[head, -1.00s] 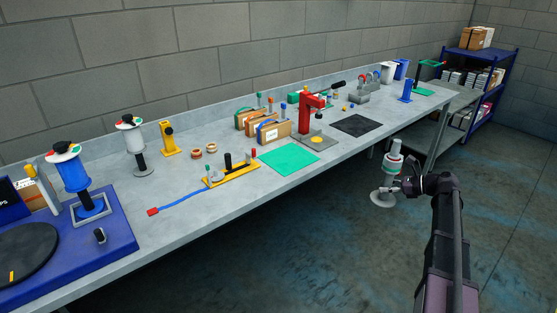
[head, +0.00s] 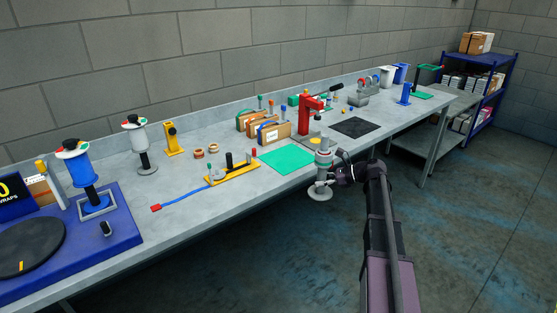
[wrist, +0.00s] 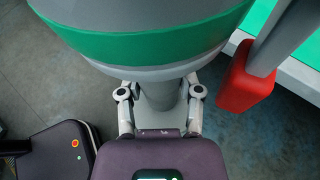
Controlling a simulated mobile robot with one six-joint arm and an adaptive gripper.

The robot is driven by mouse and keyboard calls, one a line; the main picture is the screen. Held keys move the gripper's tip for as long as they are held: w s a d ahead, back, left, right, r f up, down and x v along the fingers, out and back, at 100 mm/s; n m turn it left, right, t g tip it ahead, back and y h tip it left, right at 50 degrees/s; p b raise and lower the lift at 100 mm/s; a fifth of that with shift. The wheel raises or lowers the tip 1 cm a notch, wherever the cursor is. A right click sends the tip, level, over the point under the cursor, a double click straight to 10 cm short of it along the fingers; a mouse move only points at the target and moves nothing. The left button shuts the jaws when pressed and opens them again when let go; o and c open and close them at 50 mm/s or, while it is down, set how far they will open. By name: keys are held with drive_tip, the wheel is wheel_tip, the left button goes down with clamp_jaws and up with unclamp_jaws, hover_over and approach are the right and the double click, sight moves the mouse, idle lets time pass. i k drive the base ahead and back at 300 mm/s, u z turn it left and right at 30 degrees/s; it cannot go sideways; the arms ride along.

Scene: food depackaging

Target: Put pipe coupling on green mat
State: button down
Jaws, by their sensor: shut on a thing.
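My gripper (head: 338,174) is shut on the grey stem of a pale grey piece with a green band (head: 323,157) and a round, flared foot. I take this for the pipe coupling, but cannot be sure. It is held about upright, at the front edge of the bench. In the wrist view its wide green and grey body (wrist: 140,45) fills the top, with my gripper (wrist: 160,96) around the stem below. The green mat (head: 284,158) lies flat on the bench, left of the held piece, bare where visible. Its edge shows at the wrist view's upper right.
A red press (head: 305,117) stands behind the mat, with a black mat (head: 358,127) to the right. A yellow base with pegs (head: 231,174) is left of the mat. A red block on a grey bar (wrist: 245,84) is close in the wrist view.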

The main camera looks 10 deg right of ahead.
sight(283, 159)
drive_tip(key=u, duration=0.25)
drive_tip(key=i, duration=1)
drive_tip(key=u, duration=0.05)
